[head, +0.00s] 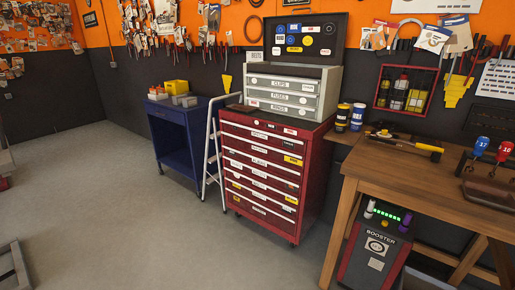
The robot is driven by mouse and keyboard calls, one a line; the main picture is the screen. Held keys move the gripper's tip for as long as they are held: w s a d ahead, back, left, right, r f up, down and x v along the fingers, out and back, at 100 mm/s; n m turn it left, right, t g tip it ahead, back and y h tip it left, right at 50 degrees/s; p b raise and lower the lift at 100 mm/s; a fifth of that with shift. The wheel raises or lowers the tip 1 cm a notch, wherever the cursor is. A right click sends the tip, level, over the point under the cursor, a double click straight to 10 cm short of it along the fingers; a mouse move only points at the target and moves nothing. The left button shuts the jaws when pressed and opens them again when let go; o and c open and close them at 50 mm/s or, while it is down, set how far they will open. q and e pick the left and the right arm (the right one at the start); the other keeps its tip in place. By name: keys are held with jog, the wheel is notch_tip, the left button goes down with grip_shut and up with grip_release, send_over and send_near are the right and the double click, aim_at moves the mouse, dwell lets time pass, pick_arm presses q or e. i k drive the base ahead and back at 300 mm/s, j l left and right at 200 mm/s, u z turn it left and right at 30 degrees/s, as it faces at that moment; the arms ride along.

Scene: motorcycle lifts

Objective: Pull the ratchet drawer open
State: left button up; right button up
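A red tool chest (312,185) on casters stands in the middle of the head view. Its front has several wide drawers with pale pull strips and small white and yellow labels. All of these drawers look shut. The labels are too small for me to tell which one is the ratchet drawer. Neither of my grippers shows in this view.
A grey box (325,85) with three labelled drawers sits on the chest. A white stepladder (211,150) leans close to its left side, by a blue cart (172,140). A wooden workbench (385,158) and a booster (375,250) stand at right. Floor in front is clear.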

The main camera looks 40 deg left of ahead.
aim_at(290, 157)
jog(key=i+j+u, duration=0.15)
jog(key=i+j, duration=0.2)
jog(key=i+j+u, duration=0.15)
jog(key=i+j, duration=0.2)
jog(key=i+j+u, duration=0.1)
jog(key=i+j, duration=0.15)
jog(key=i, duration=0.3)
